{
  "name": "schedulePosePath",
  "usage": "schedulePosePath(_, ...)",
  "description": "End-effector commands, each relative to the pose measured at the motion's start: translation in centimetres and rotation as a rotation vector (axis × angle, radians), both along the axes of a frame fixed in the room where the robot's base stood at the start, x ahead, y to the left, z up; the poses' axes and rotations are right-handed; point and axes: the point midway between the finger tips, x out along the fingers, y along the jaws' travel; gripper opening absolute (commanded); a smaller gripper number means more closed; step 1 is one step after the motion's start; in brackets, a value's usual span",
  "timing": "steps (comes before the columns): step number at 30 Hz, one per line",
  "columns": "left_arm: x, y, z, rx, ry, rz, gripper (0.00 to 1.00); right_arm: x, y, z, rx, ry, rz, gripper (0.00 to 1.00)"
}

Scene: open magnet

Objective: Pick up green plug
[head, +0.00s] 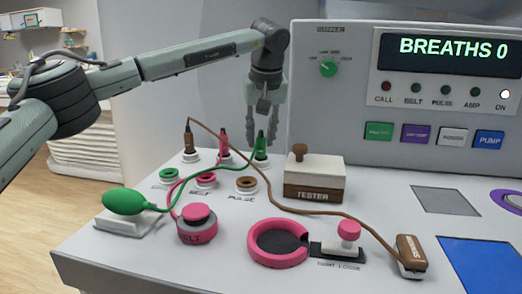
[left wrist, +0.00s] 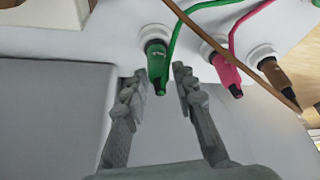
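The green plug (head: 261,146) stands upright in a white socket at the back of the console, with a green cord running from it. My left gripper (head: 262,118) points down just above and behind it in the head view. In the left wrist view, the open fingers (left wrist: 159,82) have the top of the green plug (left wrist: 157,62) between their tips, with a gap visible on both sides. I cannot tell whether either finger touches it. My right gripper is not in view.
A pink plug (head: 223,144) and a brown plug (head: 189,138) stand close by on the left. The tester box (head: 314,180) is to the right, before the upright panel (head: 340,107). Cords cross the console. A green bulb (head: 124,201) and pink belt knob (head: 197,224) sit at front left.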

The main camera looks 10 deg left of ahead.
Motion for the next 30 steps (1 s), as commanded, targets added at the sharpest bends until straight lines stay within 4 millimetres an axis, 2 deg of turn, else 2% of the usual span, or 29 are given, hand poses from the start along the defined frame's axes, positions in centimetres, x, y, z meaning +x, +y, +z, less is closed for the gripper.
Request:
schedulePosePath(1,0.0,0.0,0.0,0.000,0.000,0.000,0.17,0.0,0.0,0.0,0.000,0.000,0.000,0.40)
schedulePosePath(5,0.0,0.0,0.0,0.000,0.000,0.000,0.01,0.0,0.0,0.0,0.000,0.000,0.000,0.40)
schedulePosePath(6,0.0,0.0,0.0,0.000,0.000,0.000,0.00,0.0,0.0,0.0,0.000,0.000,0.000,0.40)
schedulePosePath(17,0.0,-0.1,0.3,0.000,-0.001,0.000,0.00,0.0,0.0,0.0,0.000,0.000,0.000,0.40)
schedulePosePath(23,0.0,-0.1,2.3,0.000,-0.002,-0.001,0.00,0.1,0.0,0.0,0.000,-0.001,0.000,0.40)
schedulePosePath(26,0.0,-0.1,4.1,0.000,-0.003,0.001,0.00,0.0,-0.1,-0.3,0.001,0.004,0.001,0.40)
schedulePosePath(28,-0.8,0.9,4.8,0.000,-0.002,0.001,0.00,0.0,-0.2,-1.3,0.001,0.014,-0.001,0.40)
schedulePosePath(30,-2.0,2.0,5.7,0.000,-0.003,0.001,0.00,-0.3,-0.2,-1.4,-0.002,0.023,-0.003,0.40)
